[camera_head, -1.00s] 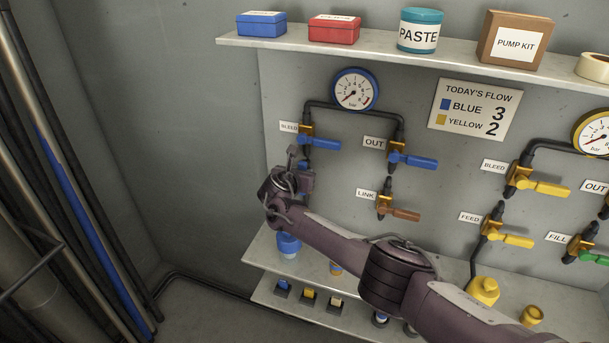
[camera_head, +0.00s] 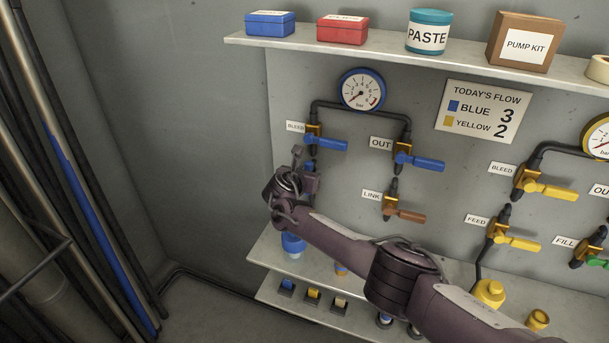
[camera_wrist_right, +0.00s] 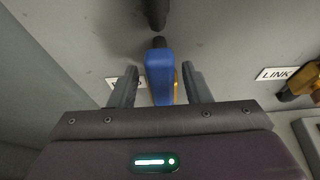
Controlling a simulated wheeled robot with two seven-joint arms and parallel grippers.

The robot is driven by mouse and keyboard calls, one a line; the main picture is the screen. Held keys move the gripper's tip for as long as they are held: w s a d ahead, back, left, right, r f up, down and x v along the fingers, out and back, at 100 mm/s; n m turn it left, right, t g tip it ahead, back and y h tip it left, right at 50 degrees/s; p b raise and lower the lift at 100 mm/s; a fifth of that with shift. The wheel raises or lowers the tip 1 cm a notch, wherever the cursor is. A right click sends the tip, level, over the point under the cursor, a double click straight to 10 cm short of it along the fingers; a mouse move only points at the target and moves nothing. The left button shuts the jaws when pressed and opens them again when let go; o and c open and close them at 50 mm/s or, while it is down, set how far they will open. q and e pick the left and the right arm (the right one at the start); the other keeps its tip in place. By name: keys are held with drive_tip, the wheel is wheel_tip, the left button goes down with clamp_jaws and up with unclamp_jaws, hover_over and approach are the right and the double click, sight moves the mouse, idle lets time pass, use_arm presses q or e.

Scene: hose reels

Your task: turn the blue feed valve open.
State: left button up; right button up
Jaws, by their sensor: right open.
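The blue feed valve's handle (camera_wrist_right: 159,78) shows in the right wrist view, lying between the two fingers of my right gripper (camera_wrist_right: 160,82). The fingers are apart, with a gap visible on each side of the handle. A dark pipe end stands just above it. In the head view my right gripper (camera_head: 305,166) is at the wall panel below the blue bleed valve (camera_head: 326,143), and it hides most of the feed valve. The feed label is mostly covered in the wrist view. My left gripper is in neither view.
The blue gauge (camera_head: 362,89) hangs above. The blue out valve (camera_head: 418,161) and the orange link valve (camera_head: 404,213) sit to the right. A blue-capped bottle (camera_head: 293,243) stands on the lower shelf below my gripper. Wall left of the panel is bare.

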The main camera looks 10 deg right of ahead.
drive_tip(key=shift+s+a+r, duration=0.2)
drive_tip(key=shift+s+r, duration=0.05)
drive_tip(key=p+v, duration=0.1)
drive_tip(key=v, duration=0.5)
drive_tip(key=shift+s+a, duration=0.25)
drive_tip(key=shift+s, duration=0.05)
drive_tip(key=shift+f, duration=0.1)
